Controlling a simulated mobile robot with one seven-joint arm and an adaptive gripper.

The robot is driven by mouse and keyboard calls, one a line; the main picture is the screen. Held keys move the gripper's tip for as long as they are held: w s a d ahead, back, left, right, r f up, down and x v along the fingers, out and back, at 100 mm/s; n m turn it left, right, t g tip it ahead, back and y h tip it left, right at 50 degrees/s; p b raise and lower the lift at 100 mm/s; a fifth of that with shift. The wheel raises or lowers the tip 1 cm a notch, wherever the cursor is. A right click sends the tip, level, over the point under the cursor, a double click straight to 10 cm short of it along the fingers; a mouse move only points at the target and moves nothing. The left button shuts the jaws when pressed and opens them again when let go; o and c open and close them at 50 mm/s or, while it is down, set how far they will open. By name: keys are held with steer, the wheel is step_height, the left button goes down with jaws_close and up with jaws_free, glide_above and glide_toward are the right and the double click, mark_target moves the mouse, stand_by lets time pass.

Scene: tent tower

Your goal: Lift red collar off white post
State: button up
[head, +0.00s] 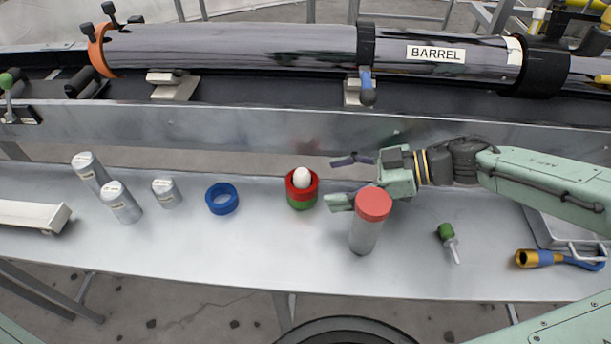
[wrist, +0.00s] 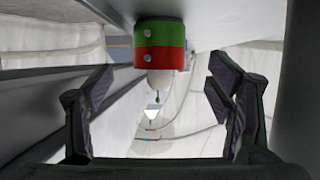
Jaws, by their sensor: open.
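The red collar (head: 290,186) sits around the white post (head: 302,177), whose rounded top shows above it. A green collar (head: 302,204) lies directly under the red one on the bench. My gripper (head: 332,181) is open and empty just right of the collars, its fingers pointing left toward them. The wrist view appears upside down. There the red collar (wrist: 160,57) and green collar (wrist: 160,34) are centred beyond the spread fingers, with the white post's tip (wrist: 160,79) below. The fingers look apart from the collar.
A grey cylinder with a red top (head: 366,235) stands close in front of my gripper. A blue ring (head: 212,206) and several grey cylinders (head: 121,203) stand left. A green-handled tool (head: 446,232) and a brass-and-blue piece (head: 540,259) lie right. The long barrel (head: 240,46) runs behind.

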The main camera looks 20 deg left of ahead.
mark_target(302, 181)
steer(key=a, duration=0.2)
steer(key=s+a, duration=0.1)
steer(key=a, duration=0.1)
steer(key=a+p, duration=0.1)
steer(key=shift+s+a+f, duration=0.15)
steer(key=shift+s+a, duration=0.1)
steer(key=shift+a, duration=0.15)
steer(key=shift+x, duration=0.8)
steer(key=shift+f, duration=0.1)
steer(key=c, duration=1.3)
steer(key=o, duration=0.6)
steer(key=c, duration=0.6)
steer(key=shift+r+p, duration=3.65)
steer(key=shift+p, duration=0.05)
